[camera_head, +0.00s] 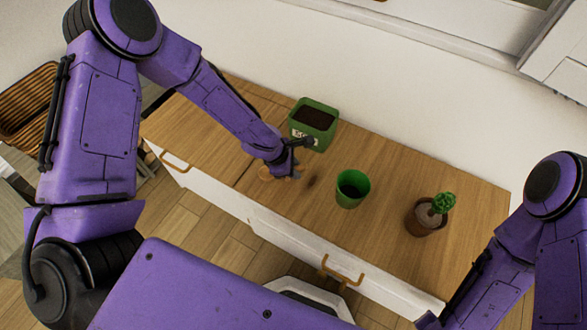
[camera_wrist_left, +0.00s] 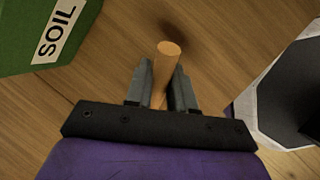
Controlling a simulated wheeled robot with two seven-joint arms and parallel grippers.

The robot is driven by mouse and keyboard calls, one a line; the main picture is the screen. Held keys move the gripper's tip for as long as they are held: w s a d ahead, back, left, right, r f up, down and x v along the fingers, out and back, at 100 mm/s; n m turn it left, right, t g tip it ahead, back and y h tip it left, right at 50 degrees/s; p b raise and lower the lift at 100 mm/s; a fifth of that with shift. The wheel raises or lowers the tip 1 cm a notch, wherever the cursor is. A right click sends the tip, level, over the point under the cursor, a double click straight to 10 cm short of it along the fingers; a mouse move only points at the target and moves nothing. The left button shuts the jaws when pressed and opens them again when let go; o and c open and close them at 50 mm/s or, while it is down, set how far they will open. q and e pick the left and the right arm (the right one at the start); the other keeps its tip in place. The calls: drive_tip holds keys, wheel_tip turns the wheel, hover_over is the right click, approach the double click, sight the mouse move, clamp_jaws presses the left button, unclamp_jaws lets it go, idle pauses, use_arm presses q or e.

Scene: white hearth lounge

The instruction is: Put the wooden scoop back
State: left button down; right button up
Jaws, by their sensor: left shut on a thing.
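My left gripper (camera_head: 292,167) is low over the left-middle of the wooden counter, just in front of the green soil box (camera_head: 312,122). In the left wrist view, its two grey fingers (camera_wrist_left: 162,88) are shut on the light wooden handle of the scoop (camera_wrist_left: 168,55), whose round end points up between them. In the head view, a small wooden part of the scoop (camera_head: 265,174) seems to show beside the gripper; the rest is hidden. The soil box also shows in the left wrist view (camera_wrist_left: 28,28). My right gripper (camera_head: 428,321) is mostly cut off at the bottom edge.
A green pot (camera_head: 353,186), dark inside, stands right of the left gripper. A brown pot with a small green cactus (camera_head: 427,217) stands farther right. The wooden counter (camera_head: 400,165) is bare between and behind these. A white wall runs behind. A wicker basket (camera_head: 25,112) is at far left.

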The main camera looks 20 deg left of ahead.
use_arm(q)
drive_tip(key=shift+f, duration=0.1)
drive_tip(key=c, duration=1)
unclamp_jaws()
drive_tip(key=shift+o, duration=0.2)
drive_tip(key=shift+r, duration=0.35)
drive_tip(key=p+v, duration=0.5)
drive_tip(key=v, duration=0.7)
drive_tip(key=s+a+f+m+y, duration=0.3)
drive_tip(key=s+a+f+m, duration=0.2)
drive_tip(key=s, duration=0.6)
drive_tip(key=s+a+f+m+y, duration=0.4)
drive_tip(key=s+f+m, duration=0.6)
drive_tip(key=s, duration=0.1)
drive_tip(key=shift+a, duration=0.35)
